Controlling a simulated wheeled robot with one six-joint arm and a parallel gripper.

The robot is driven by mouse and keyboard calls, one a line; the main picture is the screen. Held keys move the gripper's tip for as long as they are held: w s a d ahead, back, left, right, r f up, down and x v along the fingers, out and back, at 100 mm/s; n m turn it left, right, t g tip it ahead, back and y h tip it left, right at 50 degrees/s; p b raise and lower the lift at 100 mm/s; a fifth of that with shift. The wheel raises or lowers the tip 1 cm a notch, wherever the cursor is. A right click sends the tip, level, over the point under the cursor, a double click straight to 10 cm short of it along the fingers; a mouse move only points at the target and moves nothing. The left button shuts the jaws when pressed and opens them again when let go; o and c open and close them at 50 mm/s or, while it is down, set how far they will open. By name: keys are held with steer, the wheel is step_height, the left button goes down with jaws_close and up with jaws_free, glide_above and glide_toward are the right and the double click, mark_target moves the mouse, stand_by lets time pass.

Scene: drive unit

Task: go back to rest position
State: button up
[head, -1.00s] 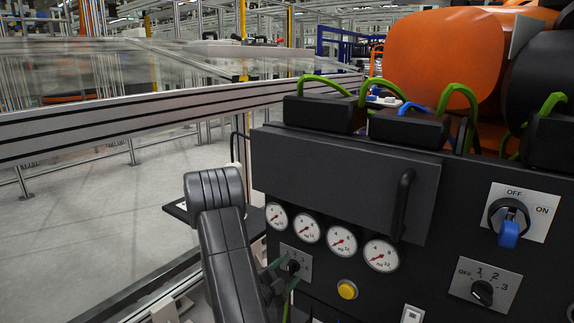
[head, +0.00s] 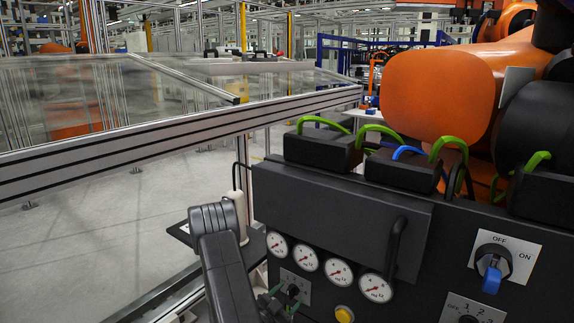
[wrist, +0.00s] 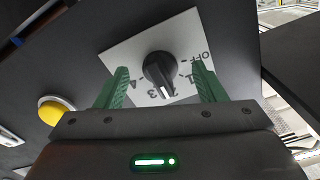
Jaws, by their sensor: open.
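My gripper (wrist: 161,76) is open, its two green fingers standing either side of a black rotary knob (wrist: 158,70) on a white plate (wrist: 128,48) marked OFF and numbers. In the head view my gripper (head: 281,301) is low on the black drive unit panel (head: 335,215), at the same knob, below the left gauges.
Several gauges (head: 308,259) line the panel above a yellow button (head: 344,314). A black handle (head: 396,245) sticks out. A blue-handled OFF/ON switch (head: 492,270) is at right. Green cables top the unit. A metal-framed clear barrier (head: 180,127) stands at left; floor shows beneath it.

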steer(key=shift+n+p, duration=1)
steer(key=shift+s, duration=0.1)
